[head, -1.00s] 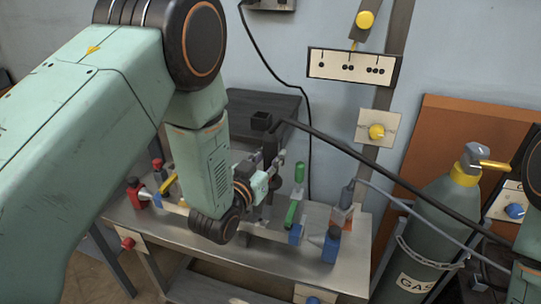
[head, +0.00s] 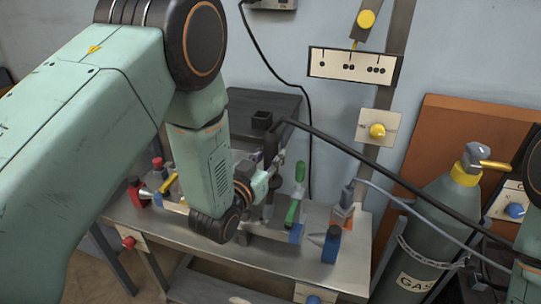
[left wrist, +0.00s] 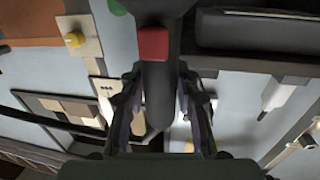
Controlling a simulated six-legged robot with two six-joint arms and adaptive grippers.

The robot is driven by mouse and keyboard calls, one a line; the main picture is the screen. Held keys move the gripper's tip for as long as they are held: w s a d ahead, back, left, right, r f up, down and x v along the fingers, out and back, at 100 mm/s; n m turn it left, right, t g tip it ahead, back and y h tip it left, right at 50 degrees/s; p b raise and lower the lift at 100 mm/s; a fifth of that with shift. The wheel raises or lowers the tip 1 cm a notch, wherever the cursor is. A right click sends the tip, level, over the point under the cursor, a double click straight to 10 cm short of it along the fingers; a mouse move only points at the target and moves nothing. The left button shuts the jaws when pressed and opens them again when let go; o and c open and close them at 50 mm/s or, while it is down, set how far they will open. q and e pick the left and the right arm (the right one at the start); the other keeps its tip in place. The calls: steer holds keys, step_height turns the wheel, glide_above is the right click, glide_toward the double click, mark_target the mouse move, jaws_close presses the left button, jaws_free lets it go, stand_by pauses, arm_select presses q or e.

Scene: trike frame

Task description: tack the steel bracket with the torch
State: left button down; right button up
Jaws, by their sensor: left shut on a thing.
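My left gripper (head: 268,181) is partly hidden behind its own wrist, above the steel bench (head: 190,238). It is shut on the torch (head: 270,147), a dark handle held roughly upright. In the left wrist view the torch (left wrist: 158,85) is a dark cylinder with a red button, between the fingers of my left gripper (left wrist: 160,105). I cannot make out the steel bracket; my left arm covers part of the bench. Whether the torch tip touches anything is hidden. My right gripper is out of view.
A gas cylinder (head: 437,220) stands to the right. A dark cable (head: 385,180) crosses above the bench.

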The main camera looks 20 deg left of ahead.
mark_target(270, 132)
arm_select(q)
steer(key=shift+f, duration=0.3)
stand_by(1.5)
steer(key=shift+r+p, duration=2.85)
steer(key=shift+r, duration=0.85)
steer(key=shift+f, duration=0.1)
